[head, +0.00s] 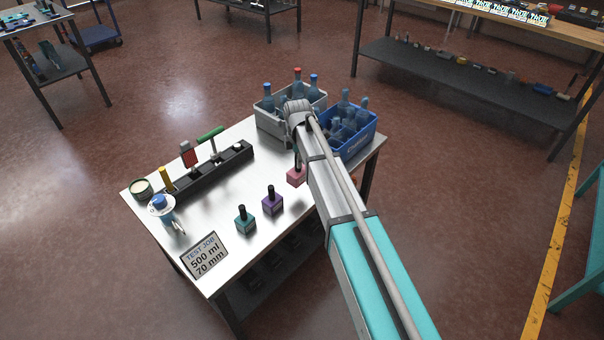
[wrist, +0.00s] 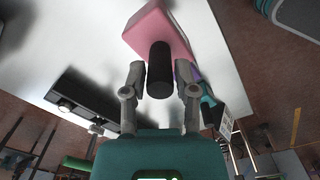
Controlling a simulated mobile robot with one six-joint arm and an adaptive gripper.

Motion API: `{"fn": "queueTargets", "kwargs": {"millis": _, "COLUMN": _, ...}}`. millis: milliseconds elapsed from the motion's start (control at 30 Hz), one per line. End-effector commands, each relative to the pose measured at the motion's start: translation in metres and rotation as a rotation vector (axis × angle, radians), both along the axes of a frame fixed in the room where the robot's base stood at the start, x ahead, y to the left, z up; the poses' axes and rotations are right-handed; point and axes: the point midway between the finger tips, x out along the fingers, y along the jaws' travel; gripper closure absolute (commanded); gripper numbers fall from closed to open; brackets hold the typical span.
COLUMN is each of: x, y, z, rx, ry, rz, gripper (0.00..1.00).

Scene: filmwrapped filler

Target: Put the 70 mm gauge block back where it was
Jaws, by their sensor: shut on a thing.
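In the wrist view my gripper (wrist: 160,68) is shut on the black cylindrical handle (wrist: 160,80) of a pink block (wrist: 158,30). In the head view the pink block (head: 296,176) is at the middle of the steel table (head: 215,225), beside my arm, which partly hides it. I cannot tell whether it touches the table top. A purple block (head: 272,205) and a teal block (head: 244,221), both with black handles, stand in front of it to the left. No size marking is readable on any block. A sign (head: 205,256) reads "TEST JOB 500 ml 70 mm".
A black rack (head: 215,172) holds a red item, a green-handled tool and a yellow piece. A tin (head: 141,189) and a blue-topped item (head: 161,207) stand at the left. Grey (head: 275,125) and blue (head: 357,143) bottle crates fill the back right. Bare table lies between rack and blocks.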

Motion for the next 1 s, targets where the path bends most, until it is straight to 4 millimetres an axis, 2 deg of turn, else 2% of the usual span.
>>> {"fn": "queueTargets", "kwargs": {"millis": 33, "x": 0.007, "y": 0.000, "z": -0.011, "rx": 0.000, "ry": 0.000, "rz": 0.000, "gripper": 1.00}}
{"fn": "queueTargets", "kwargs": {"millis": 233, "x": 0.020, "y": 0.000, "z": -0.026, "rx": 0.000, "ry": 0.000, "rz": 0.000, "gripper": 1.00}}
{"fn": "queueTargets", "kwargs": {"millis": 767, "x": 0.025, "y": 0.000, "z": -0.030, "rx": 0.000, "ry": 0.000, "rz": 0.000, "gripper": 1.00}}
{"fn": "queueTargets", "kwargs": {"millis": 1000, "x": 0.033, "y": 0.000, "z": -0.042, "rx": 0.000, "ry": 0.000, "rz": 0.000, "gripper": 1.00}}
